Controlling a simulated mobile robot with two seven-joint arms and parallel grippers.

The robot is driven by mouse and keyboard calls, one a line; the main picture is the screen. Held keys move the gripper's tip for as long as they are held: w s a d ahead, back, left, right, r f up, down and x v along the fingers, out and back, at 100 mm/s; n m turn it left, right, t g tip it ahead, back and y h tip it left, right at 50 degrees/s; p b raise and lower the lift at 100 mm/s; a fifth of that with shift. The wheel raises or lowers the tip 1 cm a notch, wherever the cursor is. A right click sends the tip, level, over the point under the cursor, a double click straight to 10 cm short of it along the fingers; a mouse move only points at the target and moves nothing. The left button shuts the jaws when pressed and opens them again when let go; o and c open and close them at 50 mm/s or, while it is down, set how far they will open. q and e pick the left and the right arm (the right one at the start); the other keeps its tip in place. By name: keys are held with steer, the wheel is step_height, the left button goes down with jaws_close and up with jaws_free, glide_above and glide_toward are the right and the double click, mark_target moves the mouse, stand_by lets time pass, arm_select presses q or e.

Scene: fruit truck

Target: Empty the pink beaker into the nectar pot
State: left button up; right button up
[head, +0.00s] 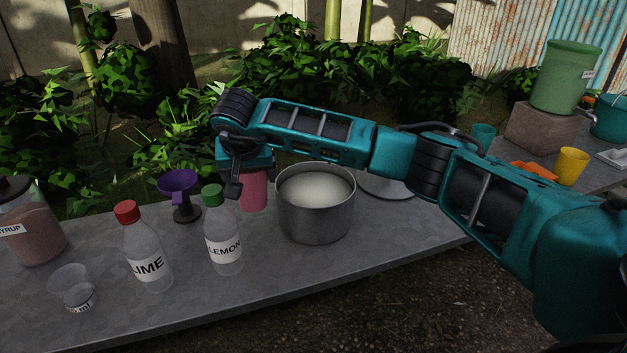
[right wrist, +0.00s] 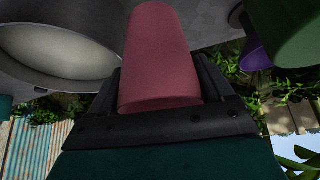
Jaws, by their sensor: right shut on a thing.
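The pink beaker (head: 254,190) stands upright beside the left wall of a metal pot (head: 314,218), which I take for the nectar pot. The pot is open and holds pale whitish contents. My right gripper (head: 234,184) is shut on the beaker. In the right wrist view the beaker (right wrist: 160,55) lies between the two dark fingers (right wrist: 160,92), with the pot (right wrist: 55,75) next to it. Whether the beaker touches the counter, and what is inside it, I cannot tell. My left gripper is not in view.
A lemon bottle (head: 223,236) and a lime bottle (head: 146,252) stand left of the beaker. A purple funnel (head: 179,184) stands behind them. A syrup jar (head: 36,232) and small cup (head: 72,284) are far left. A lid (head: 386,187) lies behind the pot. Clear counter lies in front.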

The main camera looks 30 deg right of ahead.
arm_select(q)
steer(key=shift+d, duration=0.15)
arm_select(e)
steer(key=shift+d, duration=0.1)
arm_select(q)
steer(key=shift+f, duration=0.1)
arm_select(e)
steer(key=shift+s+y, duration=0.1)
steer(key=shift+y, duration=0.2)
